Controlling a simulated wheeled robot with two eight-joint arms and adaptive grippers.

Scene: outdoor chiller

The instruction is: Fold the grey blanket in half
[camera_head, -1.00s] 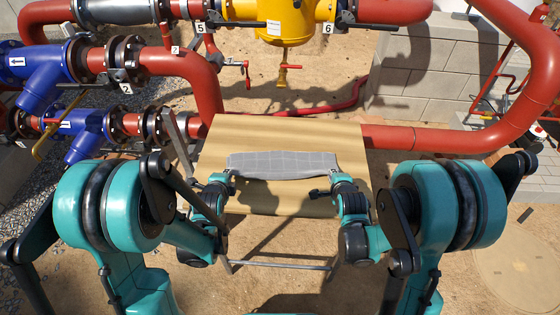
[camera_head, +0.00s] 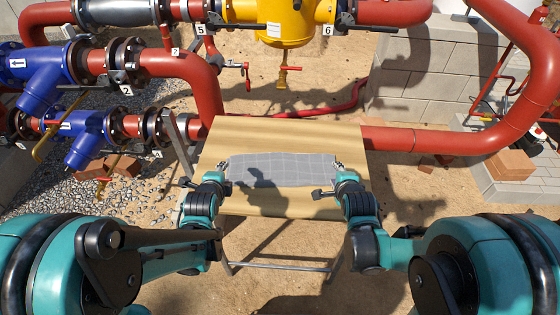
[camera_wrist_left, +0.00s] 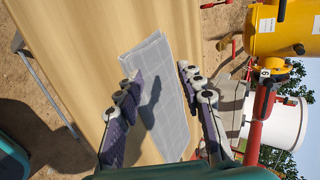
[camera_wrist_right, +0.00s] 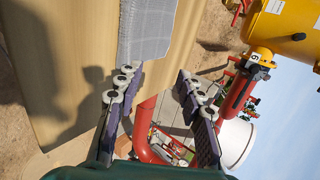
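The grey blanket (camera_head: 290,172), with a pale grid pattern, lies as a wide, flat strip on the wooden table. Stacked layers show at its end in the left wrist view (camera_wrist_left: 172,115). My left gripper (camera_head: 208,177) is open at the blanket's left end; in the left wrist view its fingers (camera_wrist_left: 158,76) are spread, with the blanket visible between them. My right gripper (camera_head: 329,181) is open at the right end. In the right wrist view its fingers (camera_wrist_right: 156,75) are apart and empty, with the blanket (camera_wrist_right: 148,25) beyond them. Neither gripper visibly holds cloth.
The wooden table top (camera_head: 290,134) is bare behind the blanket and in a strip in front. Red pipes (camera_head: 205,85) and a yellow vessel (camera_head: 285,22) stand behind the table. Blue valves (camera_head: 90,135) stand to the left, and a block wall (camera_head: 425,70) to the right.

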